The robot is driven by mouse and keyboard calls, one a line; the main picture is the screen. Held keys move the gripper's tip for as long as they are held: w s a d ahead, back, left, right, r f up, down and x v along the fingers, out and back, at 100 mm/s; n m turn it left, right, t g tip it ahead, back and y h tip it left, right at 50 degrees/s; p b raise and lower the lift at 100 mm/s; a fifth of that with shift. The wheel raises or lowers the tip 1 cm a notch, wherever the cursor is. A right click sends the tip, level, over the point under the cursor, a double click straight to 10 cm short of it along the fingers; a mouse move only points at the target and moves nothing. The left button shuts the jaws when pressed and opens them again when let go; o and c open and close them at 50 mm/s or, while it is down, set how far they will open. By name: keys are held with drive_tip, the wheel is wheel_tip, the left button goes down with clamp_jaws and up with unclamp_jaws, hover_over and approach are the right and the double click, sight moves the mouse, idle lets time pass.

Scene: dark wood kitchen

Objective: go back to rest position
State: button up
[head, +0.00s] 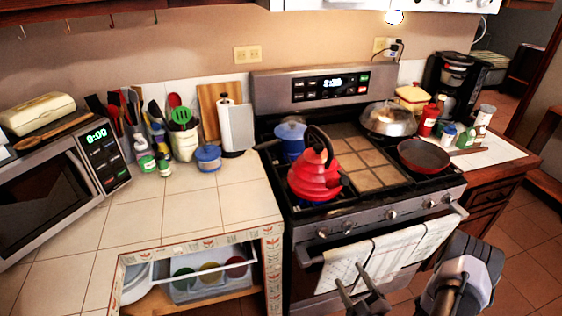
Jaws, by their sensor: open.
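My gripper (362,296) is at the bottom of the head view, right of centre, in front of the stove (345,215). Its two dark fingers are apart, with nothing seen between them. It overlaps the lower part of the white towels (388,248) on the oven handle in the picture; I cannot tell how far apart they are. My arm comes in from the bottom right.
A red kettle (313,177), a blue pot (290,141), a steel pan (388,119) and a dark red pan (424,155) stand on the stove. The tiled counter (190,217) is clear at its front. A microwave (55,180) stands left. Floor shows at right (520,235).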

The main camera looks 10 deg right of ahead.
drive_tip(key=w+d+r+m+g+h+b, duration=0.15)
drive_tip(key=w+d+r+m+g, duration=0.35)
drive_tip(key=w+r, duration=0.6)
drive_tip(key=a+r+m+g+h, duration=0.2)
drive_tip(key=a+r, duration=0.2)
drive_tip(key=r, duration=0.7)
drive_tip(key=s+a+r+m+g+y+b, duration=0.1)
drive_tip(key=s+a+r+m+g+y, duration=0.1)
drive_tip(key=s+a, duration=0.9)
drive_tip(key=s+a+r+m+g+y+b, duration=0.1)
drive_tip(key=s+a+r+m+g+y, duration=0.1)
drive_tip(key=s+a+r, duration=0.5)
drive_tip(key=s+a+m+y, duration=0.1)
drive_tip(key=s+a+m, duration=0.1)
drive_tip(key=s+a, duration=0.3)
drive_tip(key=shift+s+g, duration=0.3)
drive_tip(key=shift+s, duration=1.05)
